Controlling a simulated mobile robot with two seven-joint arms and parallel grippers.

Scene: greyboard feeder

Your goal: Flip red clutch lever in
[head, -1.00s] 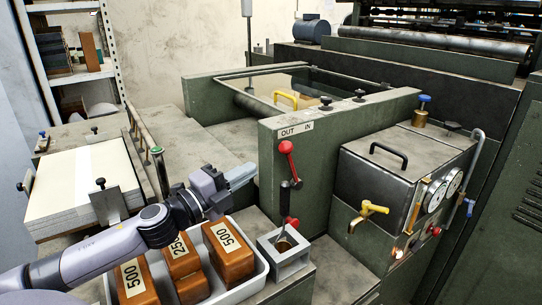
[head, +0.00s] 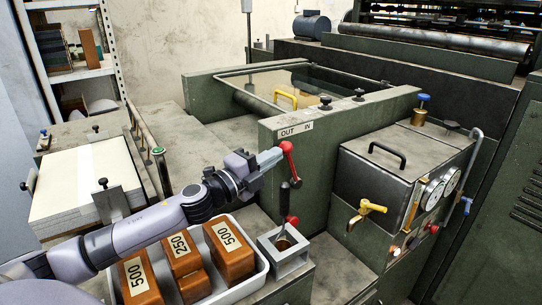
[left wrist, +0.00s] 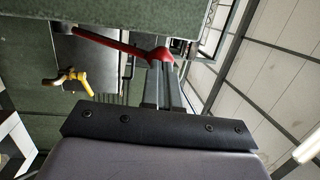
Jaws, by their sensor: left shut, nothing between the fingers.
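The red clutch lever (head: 291,163) stands on the green side panel, its round knob just below the white label (head: 296,130) reading OUT at left and IN at right. The knob is at the top, toward the OUT side, and leans slightly left. My left gripper (head: 279,156) is shut and empty. Its tips are at the left side of the knob, touching or very close; I cannot tell which. In the left wrist view the red lever (left wrist: 115,46) runs up-left from a rounded end just beyond the fingertips (left wrist: 162,72). My right gripper is not in view.
Below the lever is a grey square block (head: 284,258) with a black-handled rod. A white tray (head: 262,270) of brown numbered blocks sits under my left arm. A black box (head: 400,165) with gauges and a yellow tap (head: 366,211) stand to the right.

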